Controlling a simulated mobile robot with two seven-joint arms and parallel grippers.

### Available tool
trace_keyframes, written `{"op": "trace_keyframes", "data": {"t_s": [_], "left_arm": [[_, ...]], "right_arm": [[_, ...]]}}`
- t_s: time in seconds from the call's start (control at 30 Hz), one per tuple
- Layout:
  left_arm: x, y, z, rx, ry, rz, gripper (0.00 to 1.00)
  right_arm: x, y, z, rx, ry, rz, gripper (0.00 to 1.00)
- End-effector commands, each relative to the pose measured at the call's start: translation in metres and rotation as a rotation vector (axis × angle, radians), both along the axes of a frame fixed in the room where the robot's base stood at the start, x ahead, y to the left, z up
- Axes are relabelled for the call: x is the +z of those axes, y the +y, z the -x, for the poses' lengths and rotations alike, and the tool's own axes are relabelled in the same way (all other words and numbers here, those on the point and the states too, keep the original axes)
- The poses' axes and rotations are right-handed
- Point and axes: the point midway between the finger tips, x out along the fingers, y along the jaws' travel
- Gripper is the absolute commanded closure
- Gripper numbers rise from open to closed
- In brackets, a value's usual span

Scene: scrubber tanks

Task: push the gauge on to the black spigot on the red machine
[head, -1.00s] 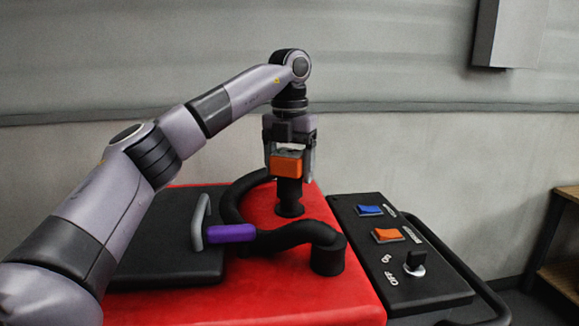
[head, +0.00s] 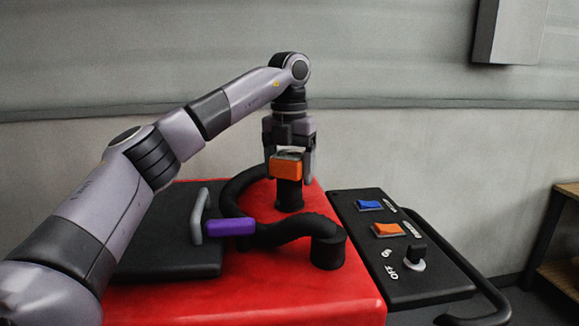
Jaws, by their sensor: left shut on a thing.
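The gauge (head: 286,168) shows as an orange block with a grey top, between the fingers of my left gripper (head: 290,165). My left gripper is shut on it, pointing down. The black spigot (head: 289,196) stands upright on the red top of the machine (head: 330,288), directly under the gauge. The gauge's lower edge meets or overlaps the spigot's upper part in the head view. The spigot's top is hidden behind the gauge, so I cannot tell how far the gauge is on it. My right gripper is not in view.
A thick black hose (head: 280,236) curves round left of the spigot. A black control panel (head: 430,287) with blue and orange switches and a knob is to the right.

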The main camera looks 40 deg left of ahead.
Motion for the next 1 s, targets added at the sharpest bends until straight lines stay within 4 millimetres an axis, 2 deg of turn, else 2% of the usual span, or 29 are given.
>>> {"op": "trace_keyframes", "data": {"t_s": [0.4,0.43,0.5,1.0], "left_arm": [[-0.016,0.000,0.000,0.001,0.006,-0.002,0.58],[-0.015,0.000,0.000,0.001,0.006,-0.002,0.18],[-0.015,0.000,0.000,0.001,0.005,-0.001,0.00],[-0.013,0.000,0.000,0.000,0.004,-0.001,0.00]], "right_arm": [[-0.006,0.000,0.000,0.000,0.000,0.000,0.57],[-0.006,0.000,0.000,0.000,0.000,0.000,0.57],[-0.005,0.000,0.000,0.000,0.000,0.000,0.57],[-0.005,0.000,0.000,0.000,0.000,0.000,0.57]]}}
